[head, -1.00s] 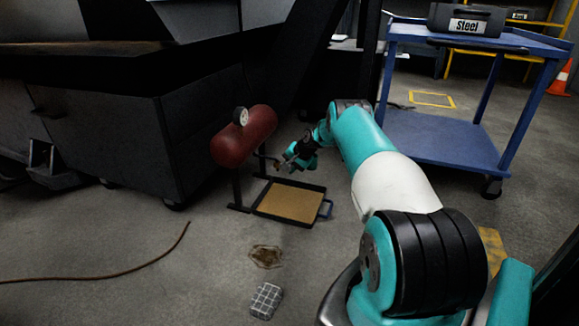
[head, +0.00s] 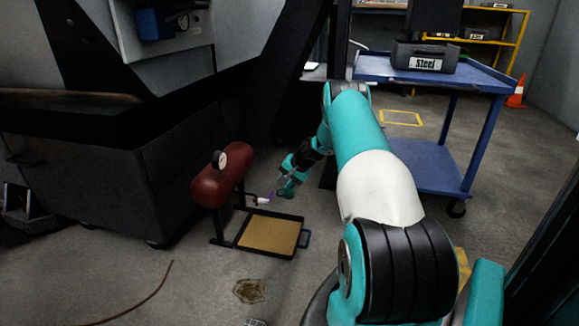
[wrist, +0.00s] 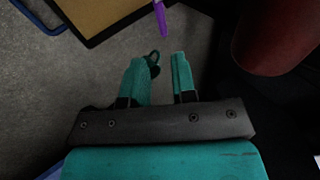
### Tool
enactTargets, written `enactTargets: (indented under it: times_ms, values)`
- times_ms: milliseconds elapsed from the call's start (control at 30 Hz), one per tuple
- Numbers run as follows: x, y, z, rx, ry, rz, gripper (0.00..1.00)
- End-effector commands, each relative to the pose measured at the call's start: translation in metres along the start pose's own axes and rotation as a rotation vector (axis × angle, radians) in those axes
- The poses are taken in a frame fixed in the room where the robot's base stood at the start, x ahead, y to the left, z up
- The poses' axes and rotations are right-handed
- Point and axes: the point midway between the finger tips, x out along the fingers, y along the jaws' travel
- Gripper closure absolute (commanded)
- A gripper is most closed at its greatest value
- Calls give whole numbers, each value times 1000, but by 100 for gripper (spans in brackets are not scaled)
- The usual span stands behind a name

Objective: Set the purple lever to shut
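The purple lever (head: 271,197) sticks out from a small valve (head: 260,201) beside the red tank (head: 222,178), above the tray. In the wrist view the purple lever (wrist: 160,22) hangs at the top centre, just beyond my fingertips and roughly in line with the gap between them. My gripper (wrist: 162,60) has its two teal fingers apart, with nothing between them. In the head view my gripper (head: 282,190) is close to the lever on its right. I cannot tell from the head view whether they touch. The valve body is not clear in the wrist view.
A tray (head: 299,236) with a tan bottom lies on the floor below the valve. A gauge (head: 219,160) sits on the tank. A brown stain (head: 249,290) marks the floor in front. A blue cart (head: 440,187) stands right, with a box labelled Steel (head: 425,57).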

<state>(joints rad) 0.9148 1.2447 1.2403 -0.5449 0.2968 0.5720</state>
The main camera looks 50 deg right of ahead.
Motion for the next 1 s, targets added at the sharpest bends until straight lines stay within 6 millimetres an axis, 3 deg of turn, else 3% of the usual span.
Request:
enactTargets:
  times_ms: [33,200,867,1000]
  values:
    - [-13,-2,-1,2,0,0,75]
    - [-27,-1,0,0,0,0,75]
    - [-28,0,0,-1,-1,0,75]
    - [-37,-22,9,-39,-17,0,75]
